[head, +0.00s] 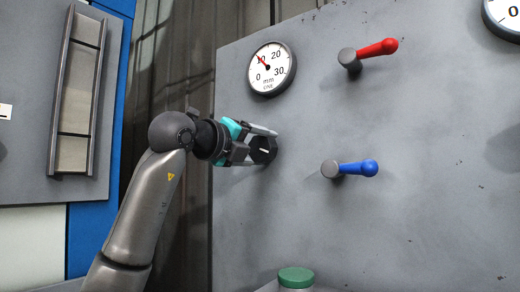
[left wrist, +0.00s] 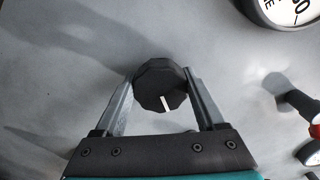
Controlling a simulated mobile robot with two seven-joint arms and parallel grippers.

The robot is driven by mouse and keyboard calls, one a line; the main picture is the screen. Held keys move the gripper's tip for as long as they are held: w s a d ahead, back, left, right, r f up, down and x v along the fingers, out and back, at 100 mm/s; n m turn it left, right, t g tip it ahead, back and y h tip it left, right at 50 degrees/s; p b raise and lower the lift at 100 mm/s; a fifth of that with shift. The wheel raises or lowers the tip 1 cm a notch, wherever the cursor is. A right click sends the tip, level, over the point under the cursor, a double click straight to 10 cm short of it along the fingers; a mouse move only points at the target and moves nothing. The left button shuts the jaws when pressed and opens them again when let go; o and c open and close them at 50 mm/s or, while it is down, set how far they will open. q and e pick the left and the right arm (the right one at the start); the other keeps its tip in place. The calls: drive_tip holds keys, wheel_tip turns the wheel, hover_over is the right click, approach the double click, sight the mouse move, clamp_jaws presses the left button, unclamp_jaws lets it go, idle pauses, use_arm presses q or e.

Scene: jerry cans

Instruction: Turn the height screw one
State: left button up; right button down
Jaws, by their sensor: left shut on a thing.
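The height screw is a black faceted knob (head: 264,149) on the grey panel, below the left dial. It carries a white pointer mark. In the left wrist view the knob (left wrist: 160,84) sits between the two fingers, and its white mark points down and slightly right. My left gripper (head: 262,148) is shut on the knob, with a finger on each side of it; it also shows in the left wrist view (left wrist: 159,88). The dial (head: 272,68) reads in mm, marked 0 to 30, with its red needle near 10. My right gripper is not in view.
A red-handled lever (head: 372,52) and a blue-handled lever (head: 352,168) stick out of the panel (head: 440,130) to the right. A second dial (head: 505,16) is at the top right. A green-lidded container (head: 296,277) stands below. The panel's left edge is behind my left wrist.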

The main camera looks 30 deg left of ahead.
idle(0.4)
use_arm(q)
drive_tip(key=o, duration=1.3)
drive_tip(key=shift+s, duration=0.15)
drive_tip(key=s+b, duration=0.1)
drive_tip(key=s, duration=0.4)
drive_tip(key=s+a+b, duration=0.1)
drive_tip(key=s, duration=0.4)
drive_tip(key=s+b, duration=0.1)
drive_tip(key=s, duration=0.4)
drive_tip(key=shift+a, duration=0.15)
